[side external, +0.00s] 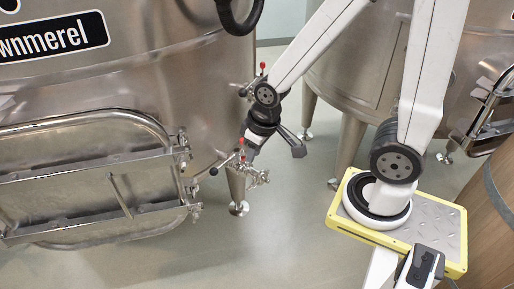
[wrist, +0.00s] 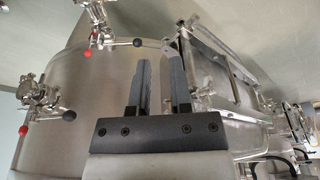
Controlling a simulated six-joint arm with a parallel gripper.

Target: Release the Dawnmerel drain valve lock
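The Dawnmerel vat (side external: 130,75) is the steel tank at left, with its nameplate (side external: 50,37) partly cut off. Low on its right side is a valve (side external: 255,176) with a red knob and a black-ended lever. A similar valve (side external: 256,82) sits higher. In the wrist view, two such valves show at upper left (wrist: 101,22) and left (wrist: 38,96); I cannot tell which is the drain valve. My gripper (wrist: 160,62) is open and empty, its fingers apart before the vat wall. In the side view my gripper (side external: 247,153) overlaps the lower valve; contact is unclear.
A barred steel hatch (side external: 95,180) projects from the vat's front, left of my gripper. A second vat (side external: 350,85) stands behind my arm, and a wooden barrel (side external: 490,215) is at right. The floor (side external: 270,245) below the valves is clear.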

